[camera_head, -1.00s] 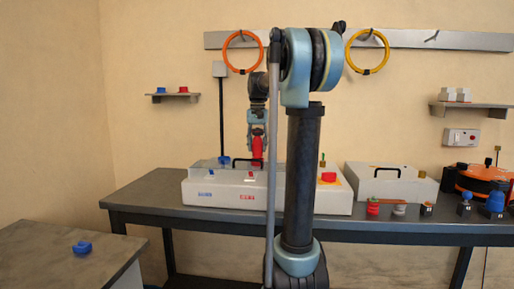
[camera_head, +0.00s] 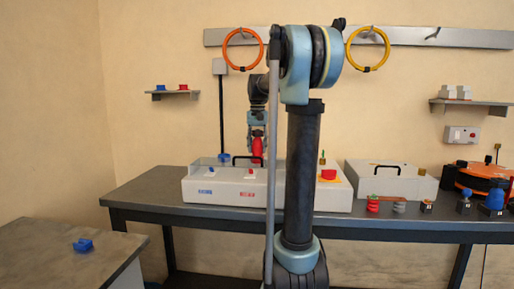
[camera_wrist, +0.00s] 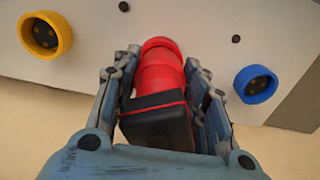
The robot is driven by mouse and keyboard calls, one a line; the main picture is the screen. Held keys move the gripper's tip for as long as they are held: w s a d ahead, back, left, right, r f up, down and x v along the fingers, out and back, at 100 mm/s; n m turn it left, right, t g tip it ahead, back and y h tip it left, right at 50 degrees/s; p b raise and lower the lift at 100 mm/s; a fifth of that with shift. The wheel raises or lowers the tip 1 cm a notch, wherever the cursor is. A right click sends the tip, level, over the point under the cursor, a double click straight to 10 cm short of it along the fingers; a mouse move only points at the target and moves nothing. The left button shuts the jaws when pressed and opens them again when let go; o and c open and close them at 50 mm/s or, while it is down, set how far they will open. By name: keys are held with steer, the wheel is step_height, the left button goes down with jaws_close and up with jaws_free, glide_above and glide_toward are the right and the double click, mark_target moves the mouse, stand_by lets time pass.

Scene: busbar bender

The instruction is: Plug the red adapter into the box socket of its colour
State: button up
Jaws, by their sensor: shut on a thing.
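My gripper (camera_head: 257,143) is shut on the red adapter (camera_head: 257,150). It holds the adapter over the rear of the white box (camera_head: 218,184). In the wrist view the adapter (camera_wrist: 160,72) sits between both fingers, its black square end near the camera and its round red end toward a pale panel. That panel shows a yellow-ringed socket (camera_wrist: 47,35) at upper left and a blue-ringed socket (camera_wrist: 256,84) at right. No red socket shows; the adapter and gripper cover part of the panel between them. I cannot tell whether the adapter touches the panel.
The box has a black handle (camera_head: 247,158) and a red knob (camera_head: 328,175). A second white box (camera_head: 390,188) and small parts lie right. A blue adapter (camera_head: 83,245) lies on the left table.

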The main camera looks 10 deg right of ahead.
steer(key=shift+f, duration=0.65)
steer(key=o, duration=1.3)
steer(key=shift+c, duration=0.2)
step_height(320, 180, up, 12)
steer(key=shift+w+f, duration=0.1)
